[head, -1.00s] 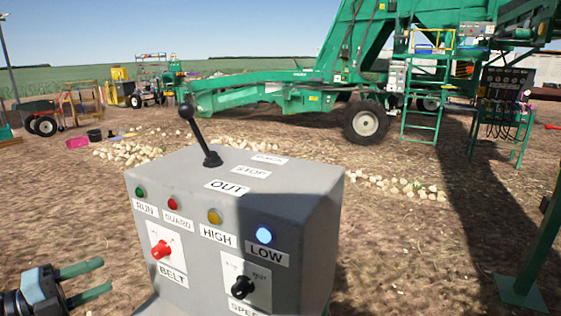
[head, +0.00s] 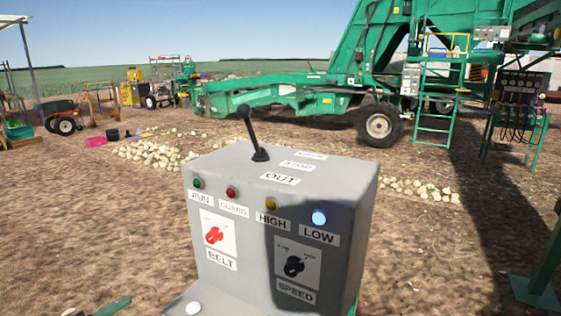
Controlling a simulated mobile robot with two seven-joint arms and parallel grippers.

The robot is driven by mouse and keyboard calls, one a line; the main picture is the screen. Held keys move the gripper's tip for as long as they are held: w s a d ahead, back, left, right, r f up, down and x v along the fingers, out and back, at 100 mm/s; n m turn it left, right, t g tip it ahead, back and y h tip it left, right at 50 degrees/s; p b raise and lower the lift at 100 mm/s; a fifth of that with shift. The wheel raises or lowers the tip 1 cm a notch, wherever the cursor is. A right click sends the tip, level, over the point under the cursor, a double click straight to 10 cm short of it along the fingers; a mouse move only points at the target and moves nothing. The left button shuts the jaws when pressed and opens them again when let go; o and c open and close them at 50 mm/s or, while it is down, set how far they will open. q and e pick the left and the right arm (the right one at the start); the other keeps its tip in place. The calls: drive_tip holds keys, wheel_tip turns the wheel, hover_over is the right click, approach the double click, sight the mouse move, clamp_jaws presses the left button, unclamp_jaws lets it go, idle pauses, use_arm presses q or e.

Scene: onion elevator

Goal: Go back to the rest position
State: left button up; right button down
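A grey control box (head: 235,180) stands in front of me in the head view. A black lever (head: 253,135) on its top leans toward the upper left, beside labels BACK, STOP and OUT. Its front has a red BELT knob (head: 214,235) and a black SPEED knob (head: 294,266). The blue LOW lamp (head: 319,218) looks lit; the other lamps look dim. My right gripper is out of view.
A large green machine (head: 290,92) with wheels stands behind the box. A green post (head: 540,265) stands at the right edge. Piles of onions (head: 150,154) lie on the soil. The ground left of the box is mostly clear.

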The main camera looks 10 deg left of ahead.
use_arm(q)
drive_tip(key=s+d+f+n+g+y+p, duration=0.1)
drive_tip(key=s+d+f+n, duration=0.4)
drive_tip(key=s, duration=0.5)
drive_tip(key=s+d+f+n+g+y+p, duration=0.1)
drive_tip(key=s+d+f+n+g+y, duration=0.2)
drive_tip(key=s+d+f+n, duration=0.3)
drive_tip(key=s+d+f+n+g+y+p, duration=0.1)
drive_tip(key=s+d+f+n+y, duration=0.3)
drive_tip(key=s+f, duration=0.7)
drive_tip(key=s+d+n+g, duration=0.1)
drive_tip(key=s+d+n, duration=0.1)
drive_tip(key=s+n, duration=0.1)
drive_tip(key=shift+s+f+n, duration=0.3)
drive_tip(key=shift+f+n, duration=0.1)
drive_tip(key=shift+n, duration=0.2)
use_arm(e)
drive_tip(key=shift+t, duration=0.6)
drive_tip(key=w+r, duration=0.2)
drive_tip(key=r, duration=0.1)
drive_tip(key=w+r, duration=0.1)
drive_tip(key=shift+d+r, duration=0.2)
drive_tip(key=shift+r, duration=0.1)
use_arm(q)
drive_tip(key=shift+w, duration=0.1)
